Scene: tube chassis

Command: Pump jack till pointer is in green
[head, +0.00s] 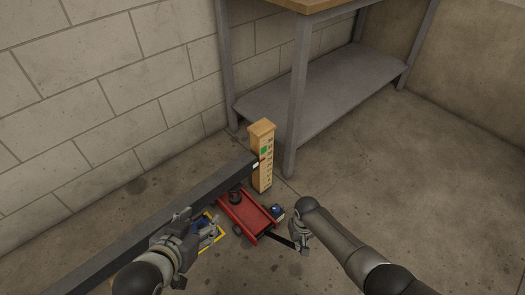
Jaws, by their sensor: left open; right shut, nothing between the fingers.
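A red floor jack (246,216) sits on the concrete floor, its dark saddle (235,197) under a dark chassis tube (150,226). Its dark handle (277,239) points right and toward me. A wooden gauge post (263,160) with a scale and a green band (264,150) stands at the tube's end. A white pointer (256,165) on the tube end appears below the green. My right gripper (302,244) is shut at the handle's outer end, with nothing visible between its fingers; contact is unclear. My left gripper (216,232) is open beside the tube, left of the jack.
A workbench with a grey lower shelf (320,88) stands behind, its front leg (296,100) close to the post. A block wall (90,90) runs along the left. A yellow-edged blue item (212,226) lies by my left gripper. Floor at right is clear.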

